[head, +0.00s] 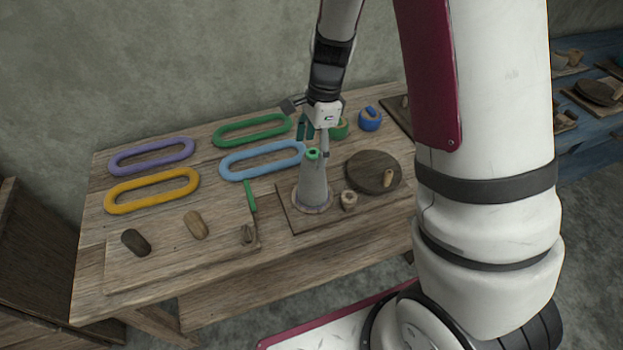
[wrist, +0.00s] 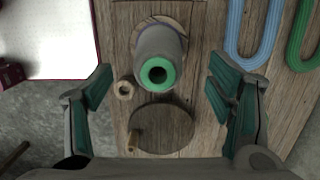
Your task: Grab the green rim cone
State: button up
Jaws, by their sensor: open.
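The green rim cone (head: 312,185) is a grey cone with a green ring at its top, standing upright on a wooden board on the table. In the wrist view the cone (wrist: 158,50) is seen from above, with its green rim around a dark hole. My gripper (head: 315,138) is above the table, just behind and above the cone in the head view. In the wrist view its green-padded fingers (wrist: 165,90) are spread wide, with the cone's top between and a little beyond them. Nothing is held.
A round wooden disc (head: 373,172) and a small wooden ring (head: 349,200) lie right of the cone. Green (head: 252,130), light blue (head: 262,160), purple (head: 151,157) and yellow (head: 152,190) loops lie left. A blue roll (head: 370,119) stands behind.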

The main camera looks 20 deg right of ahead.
aim_at(311, 169)
jog(key=shift+s+a+f, duration=0.1)
jog(key=shift+a+f, duration=0.1)
jog(key=shift+f, duration=1.6)
jog(key=shift+a+f, duration=0.15)
jog(key=shift+f, duration=1.6)
